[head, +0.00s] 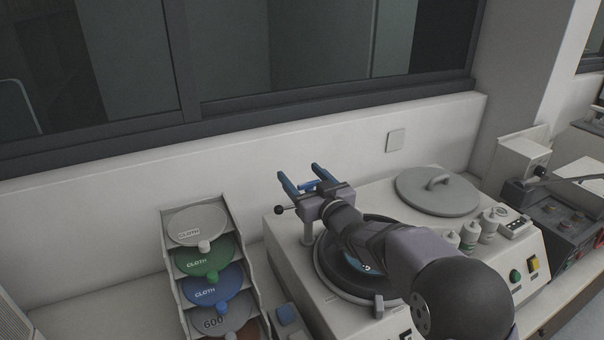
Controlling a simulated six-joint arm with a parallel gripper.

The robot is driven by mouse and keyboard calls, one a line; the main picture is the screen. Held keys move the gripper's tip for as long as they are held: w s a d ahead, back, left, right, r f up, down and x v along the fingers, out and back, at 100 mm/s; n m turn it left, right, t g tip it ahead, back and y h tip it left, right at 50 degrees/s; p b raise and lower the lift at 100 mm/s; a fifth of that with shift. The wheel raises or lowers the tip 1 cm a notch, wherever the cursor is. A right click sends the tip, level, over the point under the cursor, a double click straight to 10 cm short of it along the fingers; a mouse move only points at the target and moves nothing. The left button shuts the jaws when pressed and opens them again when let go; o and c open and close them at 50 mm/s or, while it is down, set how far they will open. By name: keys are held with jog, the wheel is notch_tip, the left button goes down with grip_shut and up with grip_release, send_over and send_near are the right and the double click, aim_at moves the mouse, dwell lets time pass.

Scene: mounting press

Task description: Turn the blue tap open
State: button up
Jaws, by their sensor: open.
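The blue tap (309,185) shows as a small blue bar, partly hidden by my gripper. It seems to sit at the top of a pale upright post (307,234) beside the polishing wheel. My gripper (299,171) is open, with its two blue fingers pointing toward the back wall. In the picture the tap lies between the fingers, near their bases. I cannot tell whether they touch it or differ in height.
My arm covers part of the dark round wheel (335,279) on the white machine. A grey lid (437,192) and several small bottles (470,234) stand at its right. A rack of discs (204,260) stands left. A black-knobbed rod (279,210) sticks out near the post.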

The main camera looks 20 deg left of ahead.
jog(key=c, duration=1.1)
jog(key=shift+o, duration=0.2)
jog(key=shift+r, duration=0.1)
jog(key=shift+r+g+p, duration=0.1)
jog(key=shift+g+p, duration=0.2)
jog(key=n+g+y+p, duration=0.1)
jog(key=n+g+p, duration=0.1)
jog(key=g+y, duration=0.1)
jog(key=shift+s+a+r+n+y+p, duration=0.15)
jog(key=shift+s+a+n+y+p, duration=0.15)
jog(key=shift+n+p, duration=0.1)
jog(key=shift+s+n+g+y+p, duration=0.15)
jog(key=shift+n+g+y+p, duration=0.4)
jog(key=shift+g, duration=0.25)
jog(key=shift+s+a+f+n+g, duration=0.15)
jog(key=shift+f+n+g, duration=0.05)
jog(key=shift+n+g, duration=0.2)
jog(key=o, duration=1.1)
jog(key=shift+c, duration=0.2)
